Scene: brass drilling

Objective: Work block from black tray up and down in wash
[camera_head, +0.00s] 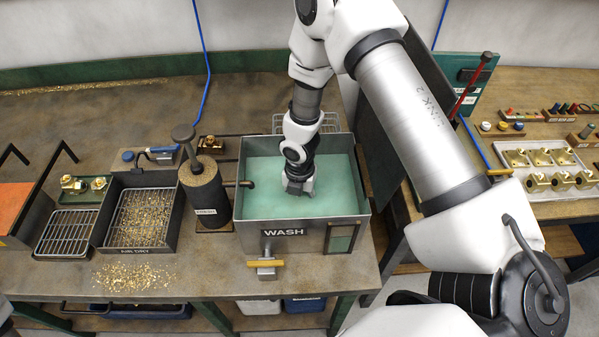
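The wash tank (283,231) is a grey metal box filled with pale green liquid, labelled WASH on its front. My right arm reaches in from the right, and my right gripper (298,187) points down into the tank at the liquid's surface. Its fingertips are hidden, so I cannot tell if it is open or shut, and no block shows in it. A black tray (178,225) left of the tank holds brass chips over a mesh. A second dark tray (68,248) with an empty wire rack sits further left. My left gripper is not in view.
A black cylinder (205,195) with a plunger stands between chip tray and tank. Brass pieces (74,184) lie on a green holder at left. Loose chips (133,278) lie near the front edge. A tray of brass parts (540,202) sits on the right bench.

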